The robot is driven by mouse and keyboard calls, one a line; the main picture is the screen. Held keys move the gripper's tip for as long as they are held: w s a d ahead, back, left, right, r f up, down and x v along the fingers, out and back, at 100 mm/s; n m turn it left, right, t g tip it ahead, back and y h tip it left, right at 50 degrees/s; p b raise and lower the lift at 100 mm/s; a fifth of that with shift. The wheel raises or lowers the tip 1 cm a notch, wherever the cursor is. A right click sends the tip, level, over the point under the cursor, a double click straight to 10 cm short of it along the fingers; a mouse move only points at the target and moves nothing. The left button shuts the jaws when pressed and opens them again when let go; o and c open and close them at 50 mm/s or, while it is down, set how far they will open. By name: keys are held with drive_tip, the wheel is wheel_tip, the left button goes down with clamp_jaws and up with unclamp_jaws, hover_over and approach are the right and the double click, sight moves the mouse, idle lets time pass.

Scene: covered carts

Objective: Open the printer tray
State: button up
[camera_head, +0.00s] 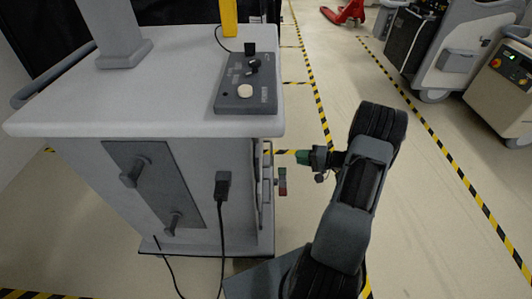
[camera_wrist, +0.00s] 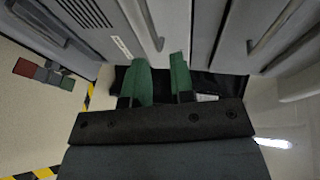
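My gripper (camera_head: 303,158) has green fingers and is to the right of the grey cart (camera_head: 150,110), level with the upper part of its side. In the wrist view the green fingers (camera_wrist: 162,82) are apart with an empty gap between them. Past the fingertips are the cart's grey front panels, with a slim upright bar handle (camera_wrist: 153,28) just beyond the tips and a second slanted handle (camera_wrist: 268,30) to the right. No contact with a handle is visible. I cannot tell which panel is the printer tray; in the head view that side is seen edge-on.
A control box (camera_head: 247,84) with a knob and a pale button sits on the cart top. Other carts (camera_head: 478,50) stand at the upper right. The floor right of my arm is clear.

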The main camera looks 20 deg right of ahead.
sight(271, 151)
drive_tip(key=shift+m+t, duration=0.3)
drive_tip(key=shift+t, duration=0.2)
drive_tip(key=b+x, duration=0.1)
drive_tip(key=x, duration=0.3)
drive_tip(key=d+f+x, duration=0.1)
drive_tip(key=x, duration=0.4)
drive_tip(key=w+f+b+x, duration=0.1)
drive_tip(key=x, duration=0.3)
drive_tip(key=shift+w+f+b, duration=0.25)
drive_tip(key=shift+w+b, duration=0.05)
drive_tip(key=shift+b, duration=0.05)
clamp_jaws()
